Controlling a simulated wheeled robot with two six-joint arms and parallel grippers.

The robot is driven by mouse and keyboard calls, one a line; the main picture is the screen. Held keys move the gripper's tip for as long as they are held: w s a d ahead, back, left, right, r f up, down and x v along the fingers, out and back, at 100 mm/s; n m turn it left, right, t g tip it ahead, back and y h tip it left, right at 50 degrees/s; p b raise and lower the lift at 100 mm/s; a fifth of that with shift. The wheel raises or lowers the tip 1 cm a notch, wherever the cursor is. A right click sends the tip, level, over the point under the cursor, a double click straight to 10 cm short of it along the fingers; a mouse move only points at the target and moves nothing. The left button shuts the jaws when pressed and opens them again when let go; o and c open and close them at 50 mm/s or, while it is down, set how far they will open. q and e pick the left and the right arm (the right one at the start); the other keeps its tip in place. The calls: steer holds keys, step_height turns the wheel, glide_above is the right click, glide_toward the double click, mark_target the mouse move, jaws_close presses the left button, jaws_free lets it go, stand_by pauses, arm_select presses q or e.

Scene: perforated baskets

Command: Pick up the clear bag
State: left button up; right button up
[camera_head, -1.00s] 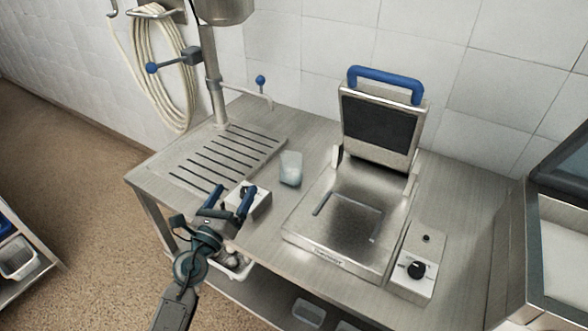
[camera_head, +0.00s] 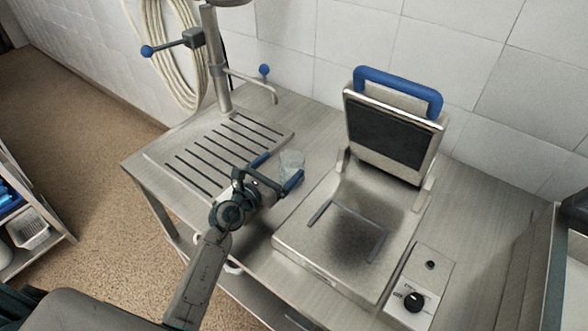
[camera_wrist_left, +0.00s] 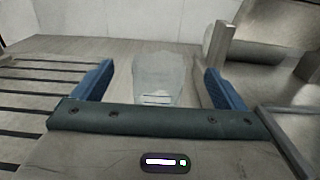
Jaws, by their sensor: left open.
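The clear bag (camera_head: 292,161) is a small, pale, see-through thing on the steel worktop, between the slotted drain area and the press machine. In the left wrist view the bag (camera_wrist_left: 158,78) stands between the two blue fingers, with a gap on each side. My left gripper (camera_head: 277,172) is open, with its fingers reaching to either side of the bag; in the wrist view the gripper (camera_wrist_left: 160,85) holds nothing. The bag's lower part is partly hidden by the gripper in the head view. My right gripper is not in view.
A press machine (camera_head: 330,232) with a raised lid and blue handle stands close to the right of the bag. The slotted drain area (camera_head: 215,150) lies to the left. A metal post (camera_head: 217,70) with a blue-knobbed lever rises behind. The wall (camera_head: 460,60) closes the back.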

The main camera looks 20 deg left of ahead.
mark_target(290, 157)
arm_select(q)
steer(key=x, duration=0.7)
steer(key=shift+w+d+f+p, duration=0.1)
steer(key=shift+w+d+p, duration=0.05)
steer(key=shift+w+p, duration=0.2)
steer(key=shift+c, duration=0.2)
steer(key=c, duration=1.3)
